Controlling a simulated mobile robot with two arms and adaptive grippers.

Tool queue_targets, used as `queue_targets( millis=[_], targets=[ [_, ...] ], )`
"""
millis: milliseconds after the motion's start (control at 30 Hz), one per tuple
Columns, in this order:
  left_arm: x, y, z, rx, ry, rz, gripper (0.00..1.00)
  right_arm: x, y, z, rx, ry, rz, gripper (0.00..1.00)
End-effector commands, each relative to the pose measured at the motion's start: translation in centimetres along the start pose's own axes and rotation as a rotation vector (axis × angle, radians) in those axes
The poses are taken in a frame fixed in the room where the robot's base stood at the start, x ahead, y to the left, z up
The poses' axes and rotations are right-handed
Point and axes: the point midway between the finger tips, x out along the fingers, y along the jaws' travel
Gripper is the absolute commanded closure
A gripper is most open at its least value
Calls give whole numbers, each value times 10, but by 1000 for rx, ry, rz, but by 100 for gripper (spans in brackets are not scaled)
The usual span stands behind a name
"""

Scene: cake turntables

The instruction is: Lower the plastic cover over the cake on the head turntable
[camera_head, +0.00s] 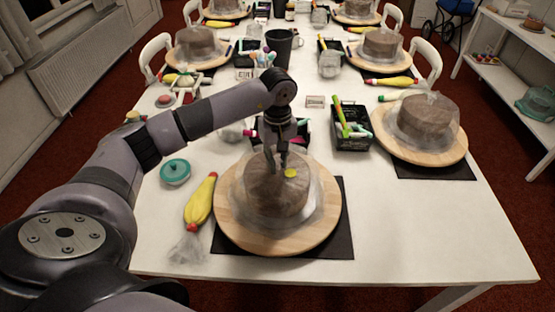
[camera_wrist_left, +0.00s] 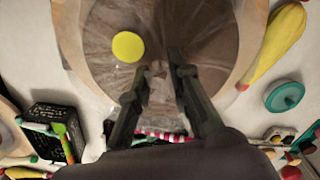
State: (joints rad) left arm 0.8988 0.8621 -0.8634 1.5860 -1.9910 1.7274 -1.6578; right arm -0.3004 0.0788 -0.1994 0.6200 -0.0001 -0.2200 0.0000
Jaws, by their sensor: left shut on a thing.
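The head turntable (camera_head: 228,205) is a round wooden board at the near end of the table. The brown cake (camera_head: 268,208) stands on it. The clear plastic cover (camera_head: 318,205) drapes over the cake and spreads onto the board; its exact lower edge is hard to see. My left gripper (camera_head: 279,165) is above the cake's top, shut on the plastic cover. In the left wrist view the fingers (camera_wrist_left: 160,70) have a small gap with crinkled plastic at their tips. A yellow disc (camera_head: 290,172) lies on the cake's top beside the fingers. My right gripper is out of view.
A yellow piping bag (camera_head: 201,200) and a teal disc (camera_head: 175,172) lie left of the turntable. A black crate of pens (camera_head: 351,136) stands behind it to the right. Another covered cake on a board (camera_head: 450,151) stands further right. The front right tabletop is clear.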

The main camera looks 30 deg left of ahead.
Motion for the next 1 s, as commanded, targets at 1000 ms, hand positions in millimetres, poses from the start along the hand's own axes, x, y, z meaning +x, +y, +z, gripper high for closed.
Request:
queue_targets(
  millis=[1000],
  targets=[
    [-24,0,-1,0,2,1,58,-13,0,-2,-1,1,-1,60]
  ],
)
